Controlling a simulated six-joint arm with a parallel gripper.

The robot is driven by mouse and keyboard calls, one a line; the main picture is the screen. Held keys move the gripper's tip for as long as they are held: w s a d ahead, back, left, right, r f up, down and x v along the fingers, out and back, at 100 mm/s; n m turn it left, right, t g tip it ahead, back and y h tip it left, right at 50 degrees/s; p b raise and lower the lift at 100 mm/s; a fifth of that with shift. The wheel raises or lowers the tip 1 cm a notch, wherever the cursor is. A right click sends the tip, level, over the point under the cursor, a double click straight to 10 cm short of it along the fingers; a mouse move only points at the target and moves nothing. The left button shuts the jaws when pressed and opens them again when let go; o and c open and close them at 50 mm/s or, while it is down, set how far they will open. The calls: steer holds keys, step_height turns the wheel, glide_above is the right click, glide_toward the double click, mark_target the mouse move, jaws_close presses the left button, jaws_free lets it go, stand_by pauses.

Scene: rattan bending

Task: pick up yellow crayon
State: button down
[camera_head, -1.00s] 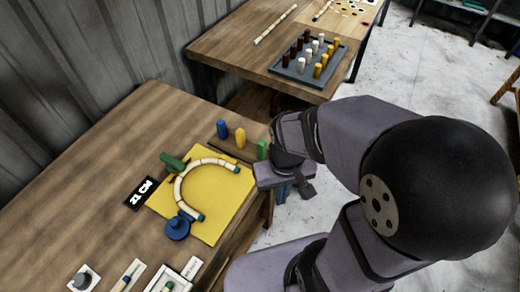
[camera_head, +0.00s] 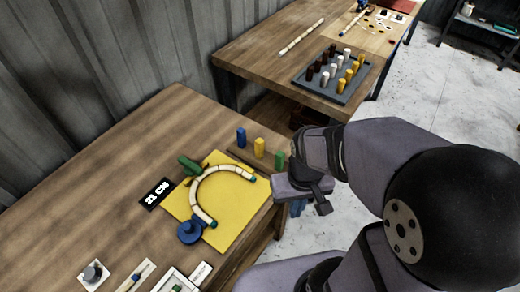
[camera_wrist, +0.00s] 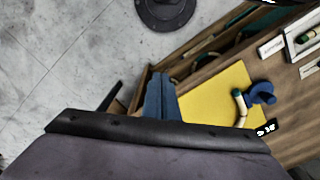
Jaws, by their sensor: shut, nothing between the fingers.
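The yellow crayon (camera_head: 259,147) stands upright on the near wooden table, between a blue crayon (camera_head: 241,138) and a green crayon (camera_head: 280,160), behind the yellow board. My gripper (camera_head: 297,208) hangs off the table's right edge, to the right of and lower in the picture than the yellow crayon, apart from it. Its blue fingers are shut and empty; they also show in the wrist view (camera_wrist: 161,78). The yellow crayon cannot be made out in the wrist view.
On the yellow board (camera_head: 238,222) lies a bent rattan arc (camera_head: 199,193), with a green piece (camera_head: 189,166) and a blue round piece (camera_head: 190,231) beside it. A grey peg tray (camera_head: 310,86) stands on the far table.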

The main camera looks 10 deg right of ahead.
steer(key=c, duration=1.5)
jaws_free()
steer(key=m+t+h+b, duration=0.1)
steer(key=m+t+b, duration=0.1)
steer(key=m, duration=0.6)
glide_toward(258, 142)
step_height(258, 142, down, 5)
steer(key=shift+w+d+f+m+g, duration=0.15)
steer(key=shift+w+f+m+g, duration=0.25)
steer(key=shift+w+f+m, duration=0.35)
steer(key=shift+d+f+m, duration=0.1)
steer(key=shift+f+m, duration=0.1)
steer(key=shift+m, duration=0.15)
